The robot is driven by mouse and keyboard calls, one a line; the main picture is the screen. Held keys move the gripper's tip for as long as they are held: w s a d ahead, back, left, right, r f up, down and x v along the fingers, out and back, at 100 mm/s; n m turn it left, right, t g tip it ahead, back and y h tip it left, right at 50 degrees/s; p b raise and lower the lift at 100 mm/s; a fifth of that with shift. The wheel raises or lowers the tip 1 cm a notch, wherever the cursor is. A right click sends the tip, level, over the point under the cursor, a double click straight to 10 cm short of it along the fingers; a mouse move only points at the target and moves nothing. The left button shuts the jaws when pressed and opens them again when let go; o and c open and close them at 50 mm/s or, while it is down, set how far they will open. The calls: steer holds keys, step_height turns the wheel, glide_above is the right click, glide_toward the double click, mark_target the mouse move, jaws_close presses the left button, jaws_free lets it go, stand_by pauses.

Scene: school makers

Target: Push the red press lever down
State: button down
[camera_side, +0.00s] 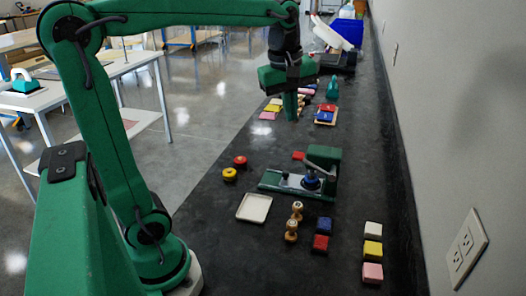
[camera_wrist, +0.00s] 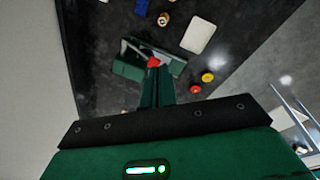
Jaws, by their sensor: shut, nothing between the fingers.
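The green press (camera_side: 322,158) stands on the black bench top, with a grey base plate and a dark round part under its head. Its red lever (camera_side: 298,156) sticks out to the left at the top and looks raised. In the wrist view the red lever (camera_wrist: 153,62) shows just beyond my fingertips, with the green press body (camera_wrist: 128,70) around it. My gripper (camera_side: 291,116) is shut and empty, pointing down. It hangs above the lever in the side view, apart from it. My shut fingers (camera_wrist: 156,82) also show in the wrist view.
A white tray (camera_side: 243,214), red and yellow round pieces (camera_side: 229,175), wooden stamps (camera_side: 292,231) and several colored blocks (camera_side: 372,250) lie around the press. More blocks (camera_side: 326,115) lie farther back. The wall (camera_side: 450,120) bounds the bench on the right.

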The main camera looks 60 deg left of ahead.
mark_target(298, 154)
steer(key=w+a+n+g, duration=0.2)
steer(key=w+a+n, duration=0.3)
steer(key=w+n, duration=0.3)
steer(key=shift+w+a+f+n+g, duration=0.15)
steer(key=shift+f+n+g, duration=0.15)
steer(key=shift+n, duration=1.2)
steer(key=shift+f, duration=0.1)
steer(key=f, duration=0.9)
steer(key=s+f, duration=0.1)
steer(key=f, duration=0.3)
steer(key=shift+a+f, duration=0.35)
steer(key=shift+a, duration=0.05)
steer(key=shift+f, duration=0.1)
